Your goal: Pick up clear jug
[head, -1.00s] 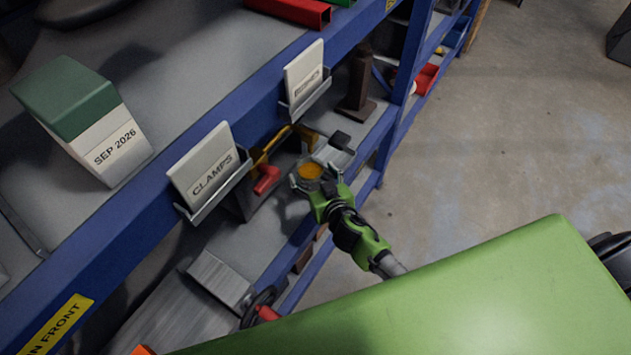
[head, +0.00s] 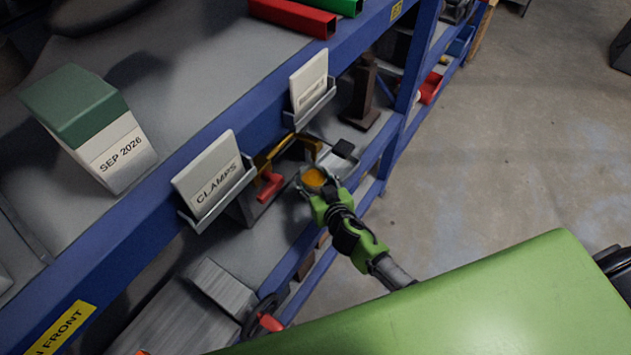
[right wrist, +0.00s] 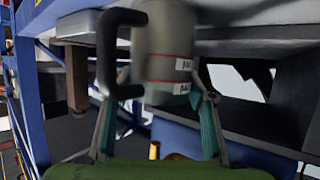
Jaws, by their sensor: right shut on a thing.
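The clear jug (head: 313,177) shows from above in the head view, with amber liquid or an amber inside, at the lower shelf's front edge. In the right wrist view the jug (right wrist: 165,45) looks greyish and upright, with a red line, white labels and a black handle (right wrist: 109,55) on the left. My right gripper (head: 316,186) is shut on the jug. Its fingers (right wrist: 160,98) lie on both sides of the jug's lower part in the right wrist view. I cannot tell whether the jug's base touches the shelf. My left gripper is not in view.
The blue shelf rack (head: 135,225) has an upper board close above the jug, with a CLAMPS card (head: 211,178) on its edge. A red-handled clamp (head: 270,186) lies left of the jug. A brown post (head: 364,92) stands behind. Bare floor (head: 500,150) lies to the right.

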